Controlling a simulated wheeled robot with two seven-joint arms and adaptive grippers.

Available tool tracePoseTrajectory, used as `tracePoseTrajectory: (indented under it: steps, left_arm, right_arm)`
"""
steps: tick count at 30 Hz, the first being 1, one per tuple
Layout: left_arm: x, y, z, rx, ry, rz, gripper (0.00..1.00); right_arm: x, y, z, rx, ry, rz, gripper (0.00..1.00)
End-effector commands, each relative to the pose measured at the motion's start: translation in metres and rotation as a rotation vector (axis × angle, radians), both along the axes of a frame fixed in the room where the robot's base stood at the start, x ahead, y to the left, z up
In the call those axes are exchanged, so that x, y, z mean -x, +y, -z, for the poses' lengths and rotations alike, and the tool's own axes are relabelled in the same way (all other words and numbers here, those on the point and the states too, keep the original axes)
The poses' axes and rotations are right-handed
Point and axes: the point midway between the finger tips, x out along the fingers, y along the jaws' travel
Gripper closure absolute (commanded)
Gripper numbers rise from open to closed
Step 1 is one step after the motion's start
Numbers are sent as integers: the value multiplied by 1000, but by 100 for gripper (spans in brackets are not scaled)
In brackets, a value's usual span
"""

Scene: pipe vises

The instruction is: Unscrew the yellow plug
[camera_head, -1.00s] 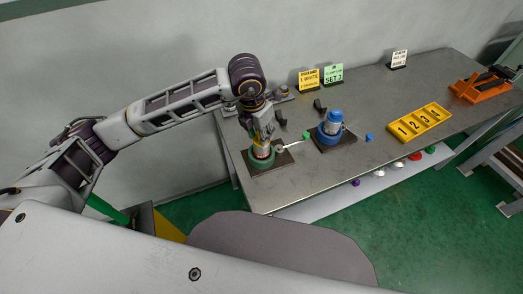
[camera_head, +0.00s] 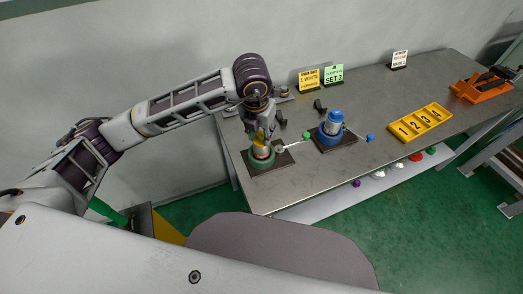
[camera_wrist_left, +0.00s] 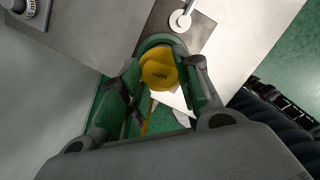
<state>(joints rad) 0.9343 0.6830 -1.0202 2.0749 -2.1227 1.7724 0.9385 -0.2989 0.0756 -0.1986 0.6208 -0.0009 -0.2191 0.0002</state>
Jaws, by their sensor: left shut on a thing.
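The yellow plug (camera_head: 260,138) sits at the top of a pipe held upright in the green vise (camera_head: 262,162) at the near left of the table. My left gripper (camera_head: 262,132) comes down from above and is shut on the plug. The vise's green ring (camera_wrist_left: 152,42) shows just beyond the plug in the wrist view. The plug's lower part and thread are hidden. My right gripper is not in view.
A blue vise (camera_head: 330,132) with a blue-capped pipe stands to the right on its own plate. A yellow numbered tray (camera_head: 419,121) and an orange rack (camera_head: 480,88) are further right. Signs stand along the back. The table between the tray and the back signs is clear.

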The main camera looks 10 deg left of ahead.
Motion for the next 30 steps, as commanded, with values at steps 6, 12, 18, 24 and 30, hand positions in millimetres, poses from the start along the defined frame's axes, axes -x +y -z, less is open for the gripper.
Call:
tracePoseTrajectory:
  steps: [6, 12, 18, 24, 30]
  left_arm:
    - [0, 0, 0, -2, 0, -117, 92]
    - [0, 0, 0, -1, 0, -173, 92]
    - [0, 0, 0, -2, 0, -174, 92]
    - [0, 0, 0, -2, 0, -194, 92]
    - [0, -1, 0, -1, -1, -288, 92]
  right_arm:
    - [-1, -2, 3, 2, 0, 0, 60]
    - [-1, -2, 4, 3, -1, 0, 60]
    - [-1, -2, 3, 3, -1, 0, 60]
    - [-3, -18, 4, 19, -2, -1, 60]
    - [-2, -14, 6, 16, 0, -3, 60]
